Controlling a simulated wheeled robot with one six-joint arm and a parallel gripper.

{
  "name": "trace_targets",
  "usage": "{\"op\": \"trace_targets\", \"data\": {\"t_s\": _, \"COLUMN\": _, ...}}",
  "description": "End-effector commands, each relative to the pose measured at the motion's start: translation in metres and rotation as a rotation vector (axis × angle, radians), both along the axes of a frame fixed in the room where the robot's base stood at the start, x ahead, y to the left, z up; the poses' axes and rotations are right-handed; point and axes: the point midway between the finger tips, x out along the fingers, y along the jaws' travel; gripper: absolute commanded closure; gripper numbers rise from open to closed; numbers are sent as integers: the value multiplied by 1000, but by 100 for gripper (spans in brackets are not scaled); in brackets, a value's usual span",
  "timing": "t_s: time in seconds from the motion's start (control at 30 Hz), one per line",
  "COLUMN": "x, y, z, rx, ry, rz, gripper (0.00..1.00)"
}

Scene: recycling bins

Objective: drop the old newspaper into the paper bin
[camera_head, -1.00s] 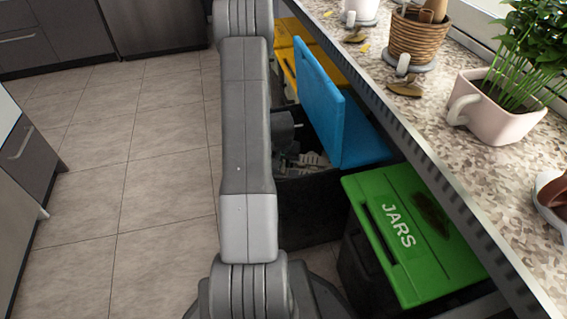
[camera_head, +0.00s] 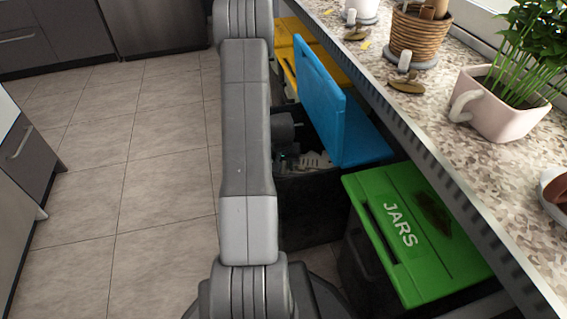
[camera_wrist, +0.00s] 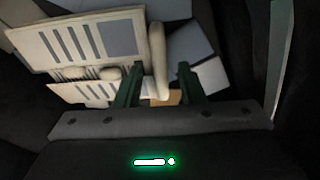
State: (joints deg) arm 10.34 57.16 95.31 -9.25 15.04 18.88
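The open black bin (camera_head: 312,215) with a raised blue lid (camera_head: 320,95) stands under the counter; no label on it is readable. My gripper is down in this bin, mostly hidden by my arm in the head view. In the wrist view my gripper (camera_wrist: 158,88) has its two dark fingers apart, with a visible gap between them. A cream printed paper with grey columns, which looks like the newspaper (camera_wrist: 85,45), lies left of and beyond the fingers. A cream rolled edge (camera_wrist: 157,55) shows beyond the gap; I cannot tell whether it belongs to the newspaper. No finger clearly grips anything.
Pale paper pieces (camera_wrist: 190,50) lie in the bin at right. A green-lidded JARS bin (camera_head: 415,235) stands nearer, and a yellow-lidded bin (camera_head: 287,50) farther back. The counter edge (camera_head: 415,150) runs close on the right, with a plant pot (camera_head: 500,105) on top. Floor at left is clear.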

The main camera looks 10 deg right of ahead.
Motion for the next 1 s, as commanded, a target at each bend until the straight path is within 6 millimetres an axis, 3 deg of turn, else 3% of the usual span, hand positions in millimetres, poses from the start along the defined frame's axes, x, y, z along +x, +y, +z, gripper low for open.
{"op": "trace_targets", "data": {"t_s": 0.27, "x": 0, "y": 0, "z": 14, "rx": 0, "ry": 0, "rz": 0, "gripper": 64}}
{"op": "trace_targets", "data": {"t_s": 0.7, "x": -19, "y": 7, "z": 107, "rx": -1, "ry": -3, "rz": 0, "gripper": 64}}
{"op": "trace_targets", "data": {"t_s": 1.0, "x": -25, "y": 10, "z": 129, "rx": 0, "ry": -1, "rz": 0, "gripper": 64}}
